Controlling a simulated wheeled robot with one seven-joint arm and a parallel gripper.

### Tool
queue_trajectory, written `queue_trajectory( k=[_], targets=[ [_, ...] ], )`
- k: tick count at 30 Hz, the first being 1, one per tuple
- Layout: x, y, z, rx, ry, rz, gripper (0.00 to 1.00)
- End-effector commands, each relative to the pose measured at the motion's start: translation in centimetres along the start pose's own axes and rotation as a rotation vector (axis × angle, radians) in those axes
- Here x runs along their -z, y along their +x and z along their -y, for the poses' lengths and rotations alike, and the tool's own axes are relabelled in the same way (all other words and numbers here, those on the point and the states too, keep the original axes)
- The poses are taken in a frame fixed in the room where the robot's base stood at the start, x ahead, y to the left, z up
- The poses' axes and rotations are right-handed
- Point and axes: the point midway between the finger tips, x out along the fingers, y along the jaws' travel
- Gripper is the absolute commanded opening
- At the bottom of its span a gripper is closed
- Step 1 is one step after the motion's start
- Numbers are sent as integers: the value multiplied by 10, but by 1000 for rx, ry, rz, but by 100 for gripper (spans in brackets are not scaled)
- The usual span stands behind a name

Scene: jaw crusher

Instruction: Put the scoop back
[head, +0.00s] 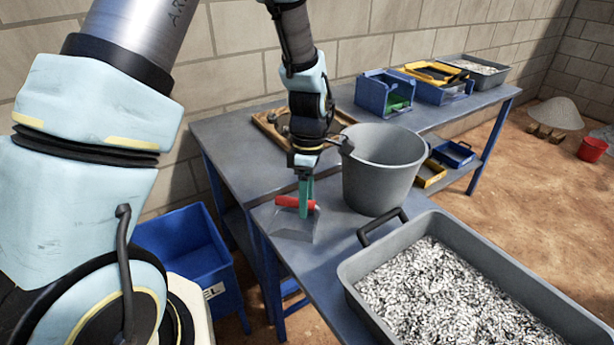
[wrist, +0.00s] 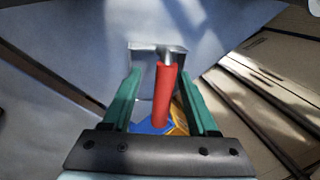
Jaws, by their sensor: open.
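The scoop has a red handle (head: 297,203) and a grey metal pan (head: 291,226). In the head view it rests on the blue-grey table, left of the grey bucket. My gripper (head: 306,205) points down at the handle, with green fingers. In the wrist view the red handle (wrist: 164,92) stands between the two open fingers of my gripper (wrist: 165,90), with a gap on the left side and a smaller gap on the right. The pan (wrist: 150,60) shows beyond the handle. I cannot tell whether the fingers touch the handle.
A grey bucket (head: 381,165) stands close right of my gripper. A grey tray (head: 375,275) of crushed stone fills the front right. Blue bins (head: 384,92) stand at the back. A blue crate (head: 190,262) is below left.

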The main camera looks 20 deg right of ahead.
Motion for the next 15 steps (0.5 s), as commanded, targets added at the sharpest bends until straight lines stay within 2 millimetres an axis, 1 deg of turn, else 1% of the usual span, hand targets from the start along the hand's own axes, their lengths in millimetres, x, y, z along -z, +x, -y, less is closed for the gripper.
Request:
queue_trajectory(
  k=[3,9,12,15],
  targets=[
    [-1,-25,-2,-7,1,2,59],
    [-1,-65,-1,-4,0,1,59],
    [0,-78,-1,-4,0,1,59],
    [0,-87,-1,-2,-1,1,59]
  ],
)
